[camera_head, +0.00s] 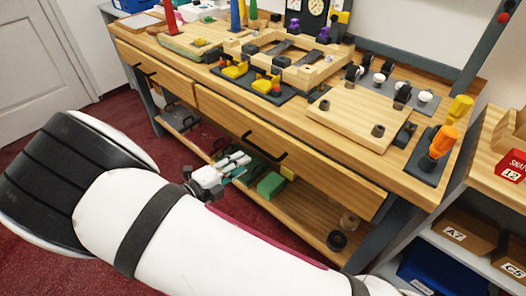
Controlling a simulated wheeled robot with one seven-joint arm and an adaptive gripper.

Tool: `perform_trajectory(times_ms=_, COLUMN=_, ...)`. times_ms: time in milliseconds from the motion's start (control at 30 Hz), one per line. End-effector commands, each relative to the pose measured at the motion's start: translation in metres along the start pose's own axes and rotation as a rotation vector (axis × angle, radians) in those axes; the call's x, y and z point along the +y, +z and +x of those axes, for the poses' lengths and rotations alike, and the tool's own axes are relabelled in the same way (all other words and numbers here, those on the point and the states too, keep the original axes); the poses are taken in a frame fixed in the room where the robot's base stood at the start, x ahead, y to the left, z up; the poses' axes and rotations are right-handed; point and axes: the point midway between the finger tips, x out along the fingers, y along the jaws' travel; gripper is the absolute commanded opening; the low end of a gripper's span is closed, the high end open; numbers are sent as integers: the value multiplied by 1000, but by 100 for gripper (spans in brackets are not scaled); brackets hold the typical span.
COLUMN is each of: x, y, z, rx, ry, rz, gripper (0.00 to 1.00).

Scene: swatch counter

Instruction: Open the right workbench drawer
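The right workbench drawer (310,162) has a wide light-wood front under the bench top. It looks shut, though a small gap would be hard to see. Its dark bar handle (265,147) sits near the middle of the front. My gripper (243,159) is small in view, white and grey, at the end of my white arm. It appears just left of and below the handle, in front of the lower shelf. I cannot tell whether it touches the handle, or how far its fingers are apart. My forearm hides part of the lower bench.
The left drawer (150,72) looks shut. The bench top holds a wooden frame (290,58), a wooden board (358,118) and an orange-handled tool (443,141). The lower shelf (305,212) holds a green block (270,185). A side shelf with bins (465,228) stands at right.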

Motion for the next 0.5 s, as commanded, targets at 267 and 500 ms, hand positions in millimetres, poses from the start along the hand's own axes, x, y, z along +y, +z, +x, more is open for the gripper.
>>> perform_trajectory(times_ms=267, x=0, y=-1, z=58, rx=4, ry=-2, rz=0, gripper=31)
perform_trajectory(times_ms=500, x=0, y=-1, z=92, rx=3, ry=0, rz=2, gripper=31)
